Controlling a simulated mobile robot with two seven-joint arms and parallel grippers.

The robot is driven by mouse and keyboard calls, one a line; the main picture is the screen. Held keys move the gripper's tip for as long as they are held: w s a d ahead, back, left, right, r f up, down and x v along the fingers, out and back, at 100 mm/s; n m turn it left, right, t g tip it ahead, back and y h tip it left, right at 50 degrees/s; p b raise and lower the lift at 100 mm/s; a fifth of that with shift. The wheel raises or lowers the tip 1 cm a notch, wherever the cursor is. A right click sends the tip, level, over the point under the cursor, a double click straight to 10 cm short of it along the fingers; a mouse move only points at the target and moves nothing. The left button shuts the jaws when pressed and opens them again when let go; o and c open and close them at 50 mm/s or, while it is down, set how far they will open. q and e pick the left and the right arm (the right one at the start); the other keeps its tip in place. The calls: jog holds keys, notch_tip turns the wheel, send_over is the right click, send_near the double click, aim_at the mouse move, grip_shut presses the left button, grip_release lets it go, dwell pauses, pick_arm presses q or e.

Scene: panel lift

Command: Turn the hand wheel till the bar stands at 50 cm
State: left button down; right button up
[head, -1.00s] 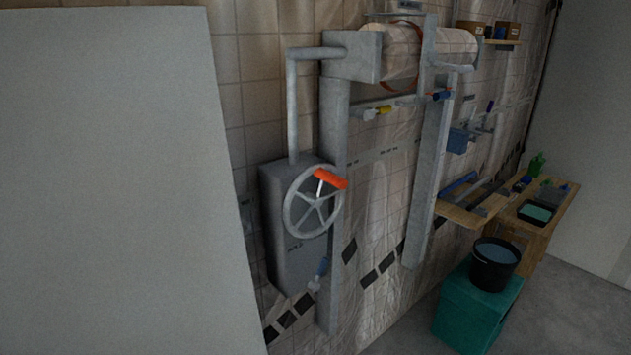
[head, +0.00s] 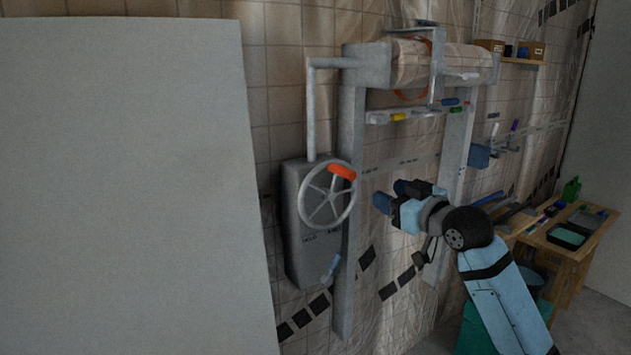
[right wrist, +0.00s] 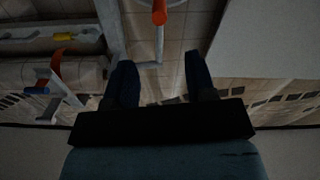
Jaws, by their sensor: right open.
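The grey spoked hand wheel (head: 327,195) is on the front of a grey box (head: 297,240) on the wall. Its orange grip (head: 342,171) is at the upper right of the rim and shows at the top of the right wrist view (right wrist: 159,17). The grey bar (head: 420,113) hangs level between two posts, below the roller; I cannot read its height. My right gripper (head: 388,195) is open and empty, right of the wheel and apart from it. Its dark fingers (right wrist: 160,75) point toward the grip. My left gripper is not in view.
A large pale panel (head: 130,180) fills the left. A small blue-handled lever (head: 333,265) sits low by the box. A grey post (head: 352,240) stands just right of the wheel. A wooden bench (head: 590,235) with trays stands at the right.

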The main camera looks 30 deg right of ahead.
aim_at(356, 178)
jog(key=w, duration=0.4)
jog(key=w+p, duration=0.1)
jog(key=w, duration=0.3)
jog(key=w+a+p, duration=0.1)
jog(key=w, duration=0.3)
jog(key=shift+w+r, duration=0.2)
jog(key=shift+w+p, duration=0.3)
jog(key=shift+w, duration=0.5)
jog(key=shift+c, duration=0.3)
jog(key=shift+f, duration=0.1)
grip_shut()
